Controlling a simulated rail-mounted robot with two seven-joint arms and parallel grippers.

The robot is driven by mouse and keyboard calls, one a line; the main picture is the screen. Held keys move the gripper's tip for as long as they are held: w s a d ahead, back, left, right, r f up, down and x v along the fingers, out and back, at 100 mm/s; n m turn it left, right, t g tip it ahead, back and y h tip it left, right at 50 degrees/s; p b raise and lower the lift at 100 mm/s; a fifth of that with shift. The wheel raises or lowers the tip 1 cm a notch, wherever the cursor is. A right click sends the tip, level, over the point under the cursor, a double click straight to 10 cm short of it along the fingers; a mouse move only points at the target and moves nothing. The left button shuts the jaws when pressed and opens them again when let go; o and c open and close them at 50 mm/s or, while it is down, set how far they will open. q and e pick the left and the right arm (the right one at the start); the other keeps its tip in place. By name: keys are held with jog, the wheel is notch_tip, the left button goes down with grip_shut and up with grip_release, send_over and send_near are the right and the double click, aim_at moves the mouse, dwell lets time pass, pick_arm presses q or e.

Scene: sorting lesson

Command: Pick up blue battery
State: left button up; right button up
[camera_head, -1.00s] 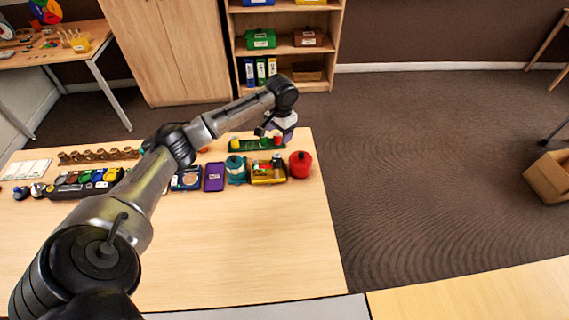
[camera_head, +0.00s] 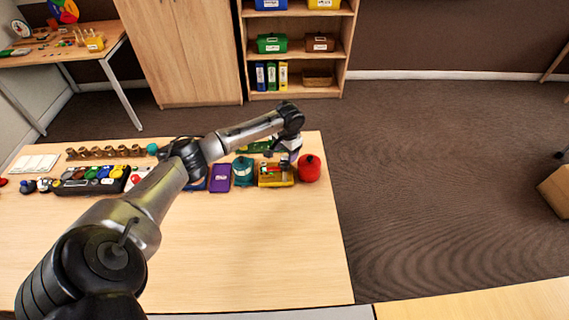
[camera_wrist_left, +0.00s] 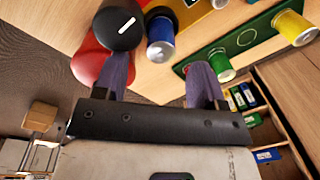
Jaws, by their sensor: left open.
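The blue battery (camera_wrist_left: 161,40) is a small cylinder with a blue body and silvery end, seen in the left wrist view just beyond my fingertips. My left gripper (camera_wrist_left: 159,72) is open, its two purple-grey fingers apart with nothing between them. The battery lies ahead of the gap, beside a black knob. In the head view my left gripper (camera_head: 286,156) is over the far right part of the table, beside the red lidded pot (camera_head: 309,169). I cannot make out the battery there. My right gripper is not in view.
A green board (camera_wrist_left: 244,40) holds green (camera_wrist_left: 220,65) and yellow (camera_wrist_left: 293,28) cylinders. The black knob (camera_wrist_left: 120,26) is close to one finger. A teal pot (camera_head: 243,172), yellow tray (camera_head: 275,183) and purple case (camera_head: 220,178) stand left of the red pot. The near table (camera_head: 250,245) is clear.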

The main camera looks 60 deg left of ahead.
aim_at(285, 157)
pick_arm(q)
jog(key=f, duration=0.2)
jog(key=f+b, duration=0.1)
jog(key=f, duration=0.1)
jog(key=shift+a, duration=0.25)
jog(key=shift+r, duration=0.15)
jog(key=c, duration=1)
jog(key=shift+c, duration=0.2)
